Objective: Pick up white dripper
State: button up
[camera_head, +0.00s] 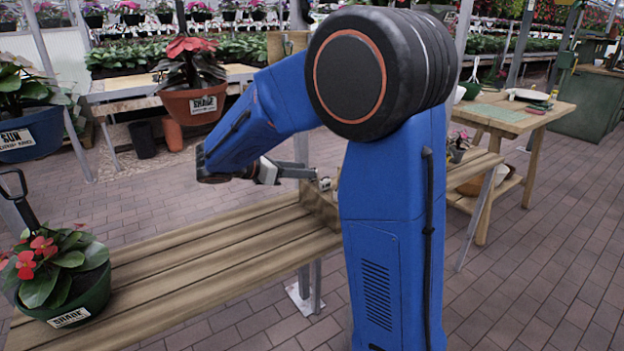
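My gripper (298,172) hangs at the end of my blue arm, pointing right, above the far end of the slatted wooden bench (205,262). It is small and seen from the side, so I cannot tell whether its fingers are open or shut. A small whitish piece (324,184) shows just right of the fingertips, close to my arm's column. I cannot tell whether it is the white dripper or whether the gripper touches it. No other white dripper can be made out; my arm hides part of the bench.
A green pot with red flowers (88,300) stands on the bench's near left end. A brown pot (193,104) and a blue pot (32,135) are farther back. A wooden worktable (540,118) is at right. Brick floor (540,260) is clear at right.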

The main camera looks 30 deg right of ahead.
jog(key=x, duration=0.4)
jog(key=shift+d+f, duration=0.1)
jog(key=shift+f, duration=0.1)
jog(key=shift+c, duration=0.4)
grip_shut()
jog(key=shift+r, duration=0.1)
notch_tip(320, 180, up, 11)
jog(key=s, duration=1.8)
jog(key=shift+d+r, duration=0.3)
jog(key=shift+r, duration=0.1)
